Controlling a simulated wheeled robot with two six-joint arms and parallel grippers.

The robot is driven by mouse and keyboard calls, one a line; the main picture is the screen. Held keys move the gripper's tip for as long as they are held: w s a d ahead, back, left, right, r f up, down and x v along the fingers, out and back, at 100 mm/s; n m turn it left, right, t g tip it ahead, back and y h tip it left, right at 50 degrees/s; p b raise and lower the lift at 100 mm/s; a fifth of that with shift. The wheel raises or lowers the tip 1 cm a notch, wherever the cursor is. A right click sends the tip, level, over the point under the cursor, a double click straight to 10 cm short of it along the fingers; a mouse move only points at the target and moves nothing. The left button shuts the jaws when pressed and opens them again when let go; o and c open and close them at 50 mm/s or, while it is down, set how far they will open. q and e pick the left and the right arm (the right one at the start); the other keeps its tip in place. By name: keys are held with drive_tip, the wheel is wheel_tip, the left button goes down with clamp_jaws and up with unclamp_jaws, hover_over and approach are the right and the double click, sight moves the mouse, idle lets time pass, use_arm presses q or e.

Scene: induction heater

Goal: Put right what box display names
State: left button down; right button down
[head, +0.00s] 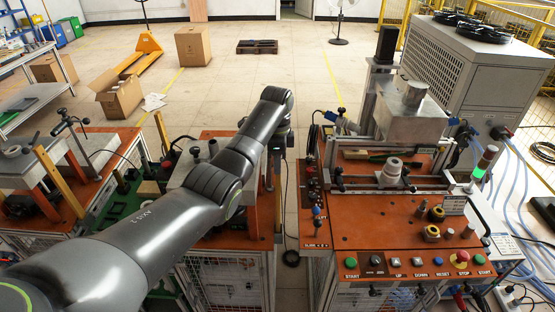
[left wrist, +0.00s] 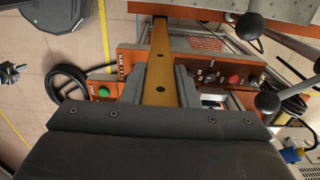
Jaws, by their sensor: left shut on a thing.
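My left arm reaches in from the left in the head view, bends over the middle bench and points down; its gripper is mostly hidden there behind the arm. Beside the bar are a panel with a green button (left wrist: 103,91) and one with a red button (left wrist: 234,79). I cannot make out any readable box display. My right gripper is not in view.
The right bench (head: 350,225) carries a press-like machine (head: 410,105), a front button row, and a signal lamp (head: 479,172) lit green. A white cabinet (head: 460,80) stands behind it. The left bench (head: 120,145) has yellow posts. Floor between benches is narrow; cartons (head: 193,46) stand behind.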

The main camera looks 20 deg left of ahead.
use_arm(q)
drive_tip(key=shift+f+b, duration=0.35)
drive_tip(key=shift+f, duration=0.7)
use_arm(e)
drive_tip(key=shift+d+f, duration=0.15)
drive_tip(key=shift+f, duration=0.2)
use_arm(q)
drive_tip(key=c, duration=1.1)
unclamp_jaws()
drive_tip(key=shift+o, duration=0.2)
